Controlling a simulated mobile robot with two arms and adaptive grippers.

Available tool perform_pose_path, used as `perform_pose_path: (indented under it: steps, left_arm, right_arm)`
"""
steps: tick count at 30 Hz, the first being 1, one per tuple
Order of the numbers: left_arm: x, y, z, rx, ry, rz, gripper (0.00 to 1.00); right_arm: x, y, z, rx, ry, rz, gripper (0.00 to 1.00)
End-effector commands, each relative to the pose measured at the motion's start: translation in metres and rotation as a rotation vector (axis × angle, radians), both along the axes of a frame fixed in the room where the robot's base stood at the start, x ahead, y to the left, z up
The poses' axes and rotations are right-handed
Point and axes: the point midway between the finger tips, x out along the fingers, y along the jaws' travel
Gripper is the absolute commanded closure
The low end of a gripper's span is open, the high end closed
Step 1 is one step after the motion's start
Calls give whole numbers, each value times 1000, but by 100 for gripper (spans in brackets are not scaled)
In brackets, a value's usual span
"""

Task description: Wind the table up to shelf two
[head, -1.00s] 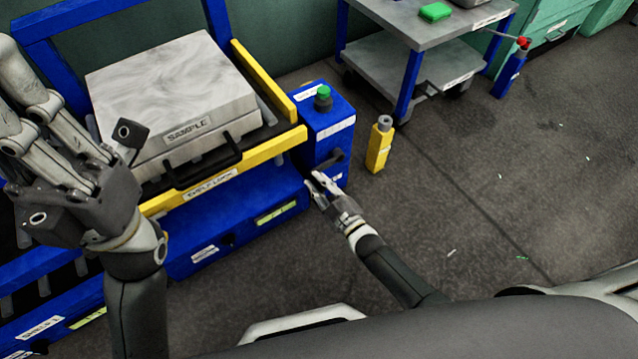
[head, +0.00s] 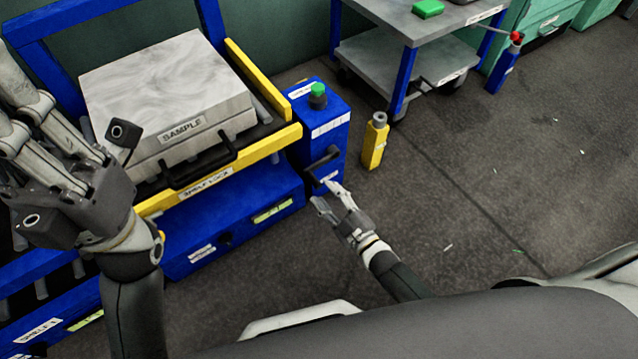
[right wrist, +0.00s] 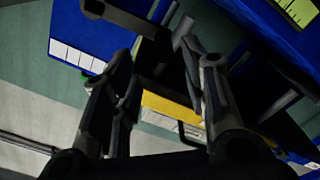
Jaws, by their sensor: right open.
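The blue lift table with yellow rails (head: 270,148) stands at left, carrying a grey slab-like block labelled SAMPLE (head: 165,85). A blue box with a green button (head: 318,90) adjoins its right end. A dark crank (head: 322,160) sticks out of this box's front; a dark bent bar, apparently the crank, shows in the right wrist view (right wrist: 135,18). My right gripper (head: 328,197) is open and empty, just below and in front of the crank, apart from it. My left gripper (head: 12,105) is raised at left; its fingertips are cut off by the frame.
A yellow bottle-like post (head: 375,145) stands on the floor right of the crank box. A grey trolley (head: 410,68) and a blue bottle with a red top (head: 503,68) are behind. The lower left label reads SHELF 1 (head: 38,331).

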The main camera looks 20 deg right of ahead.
Motion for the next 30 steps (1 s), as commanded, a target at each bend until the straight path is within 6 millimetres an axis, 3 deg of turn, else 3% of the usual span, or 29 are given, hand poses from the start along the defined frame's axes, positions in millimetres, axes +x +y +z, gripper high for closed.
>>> perform_pose_path:
  steps: [3,9,21,26,30]
  left_arm:
    - [0,0,0,0,0,0,100]
    - [0,0,0,0,0,0,100]
    - [0,0,0,0,0,0,100]
    - [0,0,-2,0,-2,0,100]
    - [-1,-1,1,2,-37,1,100]
  right_arm:
    - [-23,-8,0,0,1,-1,59]
    - [-46,-17,1,0,-2,1,59]
    - [-53,-20,1,1,-4,0,59]
    - [-52,-17,0,52,5,8,80]
    - [-50,-10,-4,263,50,42,98]
